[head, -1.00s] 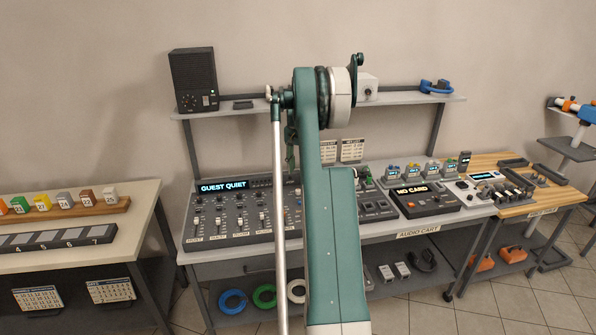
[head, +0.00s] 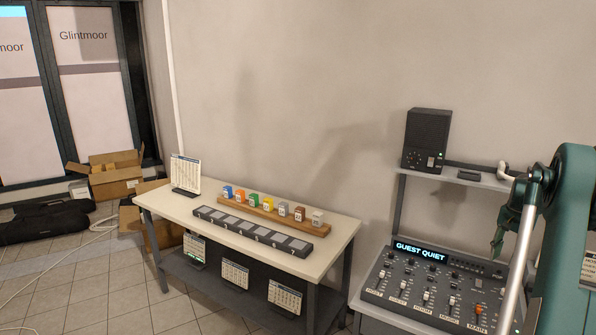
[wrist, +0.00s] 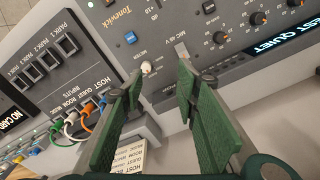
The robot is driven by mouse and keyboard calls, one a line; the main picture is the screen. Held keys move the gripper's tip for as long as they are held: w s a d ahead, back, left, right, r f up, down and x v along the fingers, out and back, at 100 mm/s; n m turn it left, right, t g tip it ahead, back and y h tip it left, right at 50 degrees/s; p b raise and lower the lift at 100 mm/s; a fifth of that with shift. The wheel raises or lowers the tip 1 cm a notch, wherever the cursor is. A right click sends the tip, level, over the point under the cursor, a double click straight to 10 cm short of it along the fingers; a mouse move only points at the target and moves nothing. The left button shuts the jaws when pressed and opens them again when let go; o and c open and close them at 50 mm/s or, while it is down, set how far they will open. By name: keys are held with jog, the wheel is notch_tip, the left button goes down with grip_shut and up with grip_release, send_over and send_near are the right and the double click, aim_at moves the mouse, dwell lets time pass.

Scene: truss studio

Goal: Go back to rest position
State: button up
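My gripper (wrist: 162,72) shows in the wrist view with its two green fingers apart and nothing between them. It hangs above grey audio panels that appear turned round in that view. A small white-tipped knob or plug lies in line with the left fingertip; I cannot tell whether they touch. In the head view my arm stands at the right edge, and a green part of it hangs over the mixing console (head: 430,285), whose display reads "GUEST QUIET". The fingers cannot be made out clearly there.
A black speaker (head: 427,140) stands on the shelf behind the console. To the left is a table (head: 335,228) with coloured blocks on a wooden rack (head: 262,213) and a dark slotted strip (head: 255,234). Cardboard boxes (head: 115,180) lie by the window. Coloured cables (wrist: 85,118) run near the fingers.

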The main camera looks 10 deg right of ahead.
jog(key=w+a+r+n, duration=0.1)
jog(key=a+r, duration=0.3)
jog(key=a, duration=0.3)
jog(key=w+a+r+n+t+h, duration=0.15)
jog(key=a+r, duration=0.25)
jog(key=a, duration=0.4)
jog(key=w+a+r+n+y, duration=0.1)
jog(key=w+a+r, duration=0.1)
jog(key=a+r, duration=0.35)
jog(key=s+a+r+n+t, duration=0.1)
jog(key=s+a+r+n, duration=0.15)
jog(key=a, duration=0.85)
jog(key=s+a+r+n, duration=0.1)
jog(key=a+r, duration=0.2)
jog(key=a, duration=0.9)
jog(key=s+a+n+t, duration=0.15)
jog(key=s+a, duration=0.35)
jog(key=a, duration=0.5)
jog(key=s+a+n+t, duration=0.1)
jog(key=s+a+n, duration=0.1)
jog(key=s+a, duration=0.55)
jog(key=s+a+f+n+t, duration=0.1)
jog(key=s+a+f+n, duration=0.1)
jog(key=s+a, duration=0.4)
jog(key=s+a+f+n+t, duration=0.1)
jog(key=s+a+f+n, duration=0.1)
jog(key=s+a+f, duration=0.3)
jog(key=shift+s+a+f, duration=0.3)
jog(key=shift+s+a, duration=0.35)
jog(key=shift+a, duration=1.6)
